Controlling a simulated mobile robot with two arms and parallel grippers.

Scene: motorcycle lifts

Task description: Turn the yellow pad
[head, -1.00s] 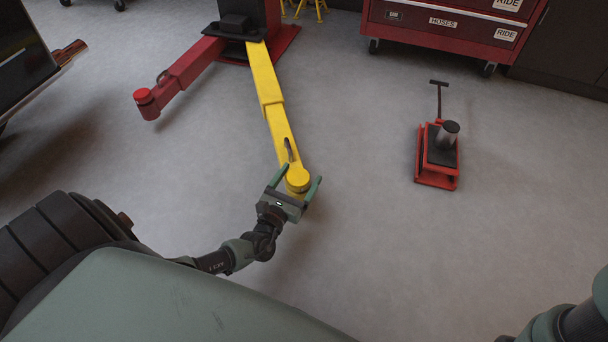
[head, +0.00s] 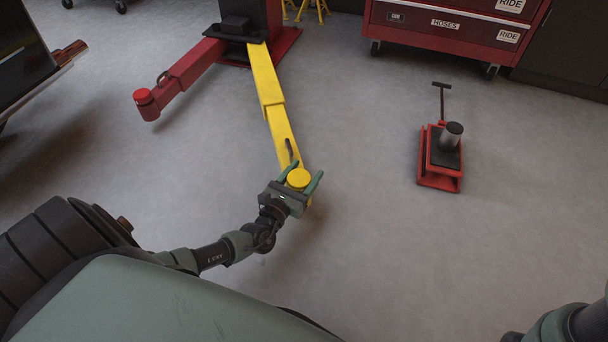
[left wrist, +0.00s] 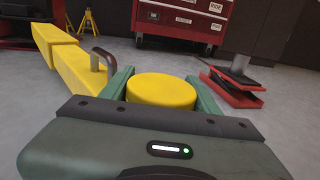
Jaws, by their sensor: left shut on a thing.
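The yellow pad (head: 299,178) is a round disc at the near end of the yellow lift arm (head: 268,85). In the left wrist view the pad (left wrist: 161,90) sits between the two green fingers. My left gripper (head: 301,177) is shut on the pad, one finger on each side. The pad's lower part is hidden behind the gripper body. My right arm (head: 565,328) shows only in part at the lower right corner, and its gripper is out of the picture.
A red lift arm (head: 180,78) with a red pad (head: 143,97) reaches left from the lift post. A red jack (head: 440,158) stands on the floor to the right. A red tool cabinet (head: 445,30) stands at the back. The floor between the yellow arm and the jack is clear.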

